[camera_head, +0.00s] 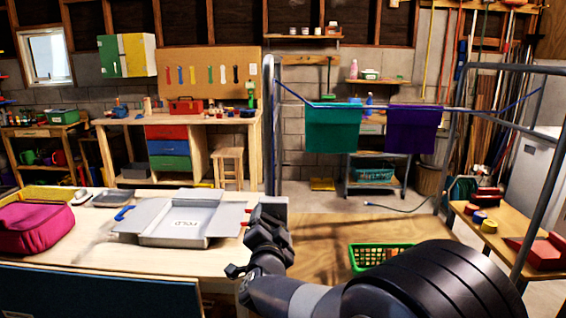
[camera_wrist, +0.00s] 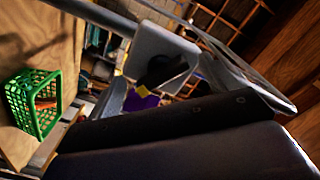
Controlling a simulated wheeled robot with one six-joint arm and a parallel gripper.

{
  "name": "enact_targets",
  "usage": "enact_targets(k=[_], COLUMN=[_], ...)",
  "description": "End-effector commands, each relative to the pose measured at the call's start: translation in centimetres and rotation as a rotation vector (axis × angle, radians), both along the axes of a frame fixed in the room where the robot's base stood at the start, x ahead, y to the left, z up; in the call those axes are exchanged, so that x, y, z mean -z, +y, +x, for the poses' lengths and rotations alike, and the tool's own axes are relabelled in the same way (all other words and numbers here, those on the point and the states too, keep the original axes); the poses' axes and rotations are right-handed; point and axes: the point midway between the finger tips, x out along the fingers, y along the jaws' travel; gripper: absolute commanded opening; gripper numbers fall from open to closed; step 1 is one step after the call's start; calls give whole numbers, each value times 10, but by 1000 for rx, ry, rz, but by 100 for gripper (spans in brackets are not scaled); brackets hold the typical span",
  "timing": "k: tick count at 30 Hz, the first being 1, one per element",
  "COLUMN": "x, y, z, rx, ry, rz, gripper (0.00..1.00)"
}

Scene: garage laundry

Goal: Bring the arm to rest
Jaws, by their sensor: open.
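My gripper (camera_head: 248,217) is at the end of my dark arm, which reaches in from the lower right in the head view. It is held at the right edge of the pale table, beside the grey folding board (camera_head: 180,220). The jaws are open, and I see nothing held between them. Small red parts show at its left side, near the board's right flap; I cannot tell whether they touch it. In the wrist view, dark and grey parts of my own arm fill much of the picture, and the view is tilted.
The pale table (camera_head: 75,258) holds a magenta bag (camera_head: 36,228). A green basket (camera_head: 365,256) is right of my gripper and also shows in the wrist view (camera_wrist: 22,100). A rack with teal (camera_head: 332,128) and purple (camera_head: 411,130) cloths stands behind. A side table (camera_head: 508,248) is at right.

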Motion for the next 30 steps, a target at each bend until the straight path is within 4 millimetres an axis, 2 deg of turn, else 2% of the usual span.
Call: enact_targets(k=[30], x=[1], y=[0], z=[0], rx=[0], ry=[-37], rz=[1020], gripper=[82])
